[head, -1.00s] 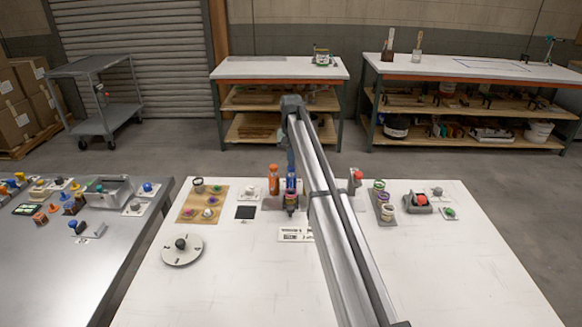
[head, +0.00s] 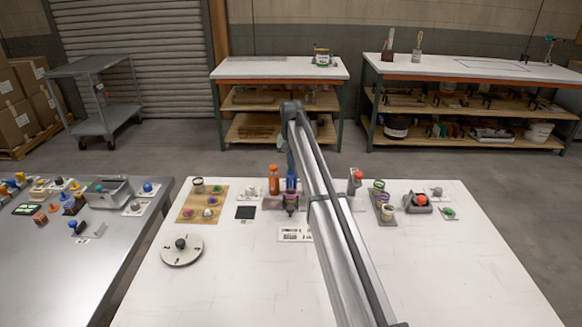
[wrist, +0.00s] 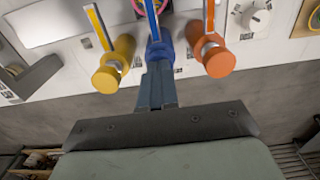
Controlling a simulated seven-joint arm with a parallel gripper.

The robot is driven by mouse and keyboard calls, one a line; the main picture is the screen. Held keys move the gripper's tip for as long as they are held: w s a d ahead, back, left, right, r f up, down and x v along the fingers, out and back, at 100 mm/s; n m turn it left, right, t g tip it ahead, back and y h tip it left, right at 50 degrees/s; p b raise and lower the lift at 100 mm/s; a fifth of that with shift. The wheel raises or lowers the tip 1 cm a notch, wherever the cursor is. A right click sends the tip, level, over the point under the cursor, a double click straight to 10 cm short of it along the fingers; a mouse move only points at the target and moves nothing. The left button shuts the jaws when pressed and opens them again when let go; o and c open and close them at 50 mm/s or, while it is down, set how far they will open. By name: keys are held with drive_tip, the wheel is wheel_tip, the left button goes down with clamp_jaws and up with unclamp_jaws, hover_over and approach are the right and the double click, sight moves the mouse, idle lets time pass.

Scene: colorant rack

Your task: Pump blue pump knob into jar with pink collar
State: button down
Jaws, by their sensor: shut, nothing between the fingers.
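The blue pump knob (wrist: 159,50) is between a yellow knob (wrist: 113,68) and an orange knob (wrist: 214,57) in the wrist view. My gripper (wrist: 157,68) is shut and empty, its fingertips right over the blue knob and seemingly touching it. In the head view the blue pump (head: 291,182) stands beside the orange pump (head: 273,180), below my arm's end. A small jar (head: 291,208) stands in front of the blue pump. A pink ring (wrist: 139,7) shows partly behind the blue pump in the wrist view. The yellow pump is hidden by my arm in the head view.
A tan board (head: 203,216) with small coloured items and a black pad (head: 245,212) lie to the left. The white table's front (head: 240,285) is mostly clear.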

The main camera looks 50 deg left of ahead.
drive_tip(key=shift+r, duration=1.35)
drive_tip(key=shift+f, duration=0.35)
drive_tip(key=shift+f, duration=0.9)
idle(0.5)
drive_tip(key=shift+r, duration=1.25)
drive_tip(key=shift+r, duration=0.15)
drive_tip(key=shift+r, duration=1.85)
